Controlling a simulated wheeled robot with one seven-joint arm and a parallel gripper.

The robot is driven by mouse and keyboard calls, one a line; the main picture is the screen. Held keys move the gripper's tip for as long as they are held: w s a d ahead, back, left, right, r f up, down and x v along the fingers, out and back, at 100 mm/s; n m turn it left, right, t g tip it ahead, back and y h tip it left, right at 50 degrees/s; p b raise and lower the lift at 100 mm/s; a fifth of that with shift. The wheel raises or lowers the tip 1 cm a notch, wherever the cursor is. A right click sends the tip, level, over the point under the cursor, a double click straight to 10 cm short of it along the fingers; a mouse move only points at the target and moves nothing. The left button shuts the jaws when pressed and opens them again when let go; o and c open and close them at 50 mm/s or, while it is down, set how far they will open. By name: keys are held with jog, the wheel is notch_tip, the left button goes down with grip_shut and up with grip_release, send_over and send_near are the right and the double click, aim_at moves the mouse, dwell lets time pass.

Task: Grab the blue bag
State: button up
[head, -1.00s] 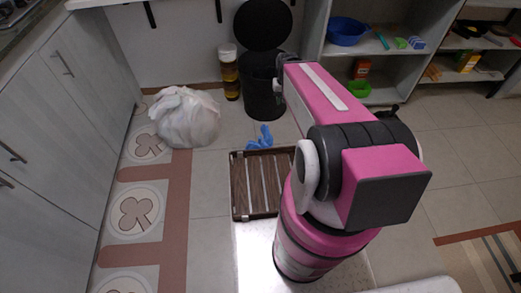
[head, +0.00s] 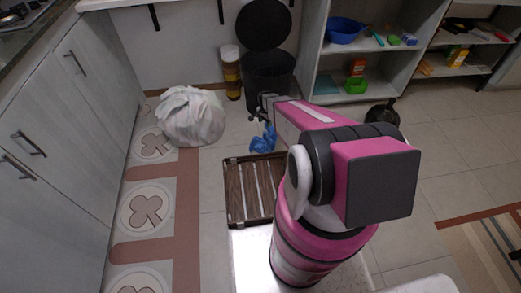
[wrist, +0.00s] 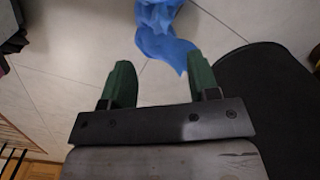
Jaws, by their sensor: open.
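The blue bag (head: 263,140) is a small crumpled piece lying on the tiled floor, just in front of the black bin. It also shows in the wrist view (wrist: 165,38) at the top, beyond the fingertips. My gripper (wrist: 160,78) is open, with its two green fingers apart and nothing between them. The lower end of the bag reaches near the right finger; I cannot tell if they touch. In the head view my gripper (head: 258,112) is above and close to the bag, and partly hides it.
A black bin (head: 268,78) with a raised lid stands behind the bag. A large white bag (head: 190,117) lies to the left. A brown slatted rack (head: 232,195) is on the floor in front. Shelves (head: 385,70) stand at right, with a dark pan (head: 383,113) below.

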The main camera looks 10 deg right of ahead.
aim_at(265, 136)
jog(key=shift+w+a+f+m, duration=0.1)
jog(key=shift+f+m, duration=0.05)
jog(key=shift+f, duration=0.5)
jog(key=shift+w+a+f+m, duration=0.1)
jog(key=shift+f+m, duration=0.05)
jog(key=shift+f, duration=0.45)
notch_tip(265, 136, down, 10)
jog(key=shift+s+d+f, duration=0.15)
jog(key=shift+f, duration=0.05)
grip_shut()
